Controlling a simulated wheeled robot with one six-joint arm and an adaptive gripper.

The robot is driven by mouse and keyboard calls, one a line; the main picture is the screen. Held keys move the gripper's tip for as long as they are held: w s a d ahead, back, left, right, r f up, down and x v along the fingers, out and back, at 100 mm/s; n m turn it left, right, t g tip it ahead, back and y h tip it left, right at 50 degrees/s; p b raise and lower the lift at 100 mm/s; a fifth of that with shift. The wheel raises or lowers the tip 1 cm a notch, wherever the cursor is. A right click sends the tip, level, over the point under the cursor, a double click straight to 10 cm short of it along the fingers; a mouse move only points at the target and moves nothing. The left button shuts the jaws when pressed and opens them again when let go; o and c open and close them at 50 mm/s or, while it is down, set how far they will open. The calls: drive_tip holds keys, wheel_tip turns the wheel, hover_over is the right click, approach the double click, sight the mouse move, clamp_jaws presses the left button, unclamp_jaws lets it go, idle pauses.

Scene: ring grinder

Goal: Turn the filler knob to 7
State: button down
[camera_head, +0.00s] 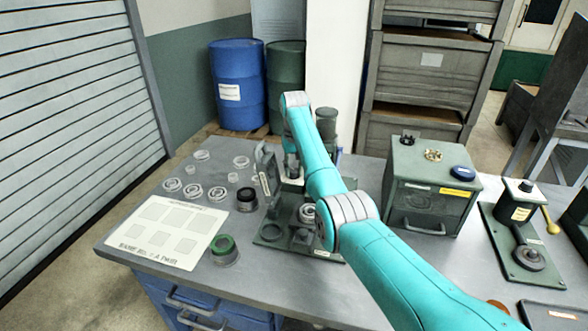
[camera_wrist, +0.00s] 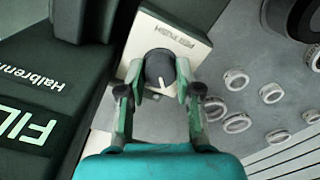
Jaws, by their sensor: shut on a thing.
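A pale mark shows on the knob's near side; I cannot read a number there. In the head view my arm reaches over the ring grinder (camera_head: 272,232) and hides the knob.
Several metal rings (camera_head: 192,191) lie on the grey table (camera_head: 150,220) left of the machine, near a printed board (camera_head: 168,231). A green cabinet (camera_head: 430,190) with small parts on top stands right of my arm. A lever press (camera_head: 522,230) stands farther right.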

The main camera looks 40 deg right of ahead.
sight(294, 170)
idle(0.5)
drive_tip(key=c, duration=0.8)
unclamp_jaws()
drive_tip(key=shift+r, duration=3.7)
